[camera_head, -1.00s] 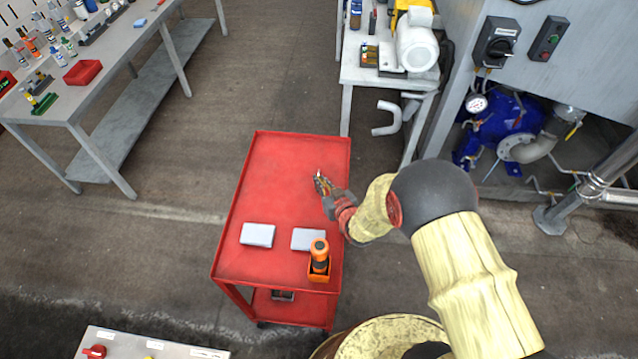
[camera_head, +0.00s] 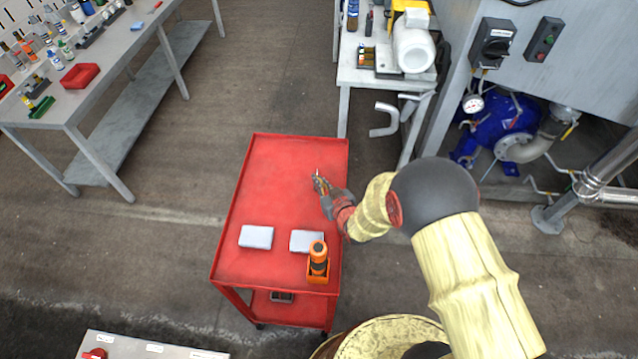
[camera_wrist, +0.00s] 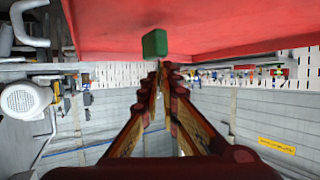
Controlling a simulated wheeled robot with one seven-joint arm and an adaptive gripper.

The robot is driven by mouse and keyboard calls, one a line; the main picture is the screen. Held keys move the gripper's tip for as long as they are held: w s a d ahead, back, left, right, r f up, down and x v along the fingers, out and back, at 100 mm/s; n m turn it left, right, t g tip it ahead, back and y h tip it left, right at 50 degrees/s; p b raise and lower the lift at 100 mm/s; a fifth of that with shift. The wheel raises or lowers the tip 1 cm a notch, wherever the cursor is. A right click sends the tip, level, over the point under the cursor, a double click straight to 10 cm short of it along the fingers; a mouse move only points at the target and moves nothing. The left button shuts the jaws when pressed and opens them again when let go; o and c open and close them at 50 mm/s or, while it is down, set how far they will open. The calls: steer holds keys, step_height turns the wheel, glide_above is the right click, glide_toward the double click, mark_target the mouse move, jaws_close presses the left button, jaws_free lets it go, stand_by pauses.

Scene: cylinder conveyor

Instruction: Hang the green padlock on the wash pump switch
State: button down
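The green padlock (camera_wrist: 155,43) shows in the wrist view right at the tips of my gripper (camera_wrist: 162,66), whose fingers come together there. My gripper looks shut on the padlock, with the green body beyond the fingertips; the shackle cannot be made out. In the head view my gripper (camera_head: 319,182) is over the upper right part of the red cart (camera_head: 270,190); the padlock is not distinct there. A black rotary switch (camera_head: 494,43) with a label too small to read is on the grey cabinet at upper right, above a blue pump (camera_head: 500,122).
Two grey blocks (camera_head: 257,237) (camera_head: 306,241) and an orange-black item (camera_head: 318,262) are on the cart's near half. A push-button box (camera_head: 543,39) is beside the switch. A table with a white motor (camera_head: 413,48) stands left of the cabinet. Open floor lies between cart and cabinet.

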steer(key=s+d+r+p, duration=0.4)
steer(key=s+d+r, duration=0.5)
steer(key=d+r, duration=0.1)
steer(key=shift+d+r, duration=0.4)
steer(key=shift+r, duration=0.45)
steer(key=shift+w, duration=0.1)
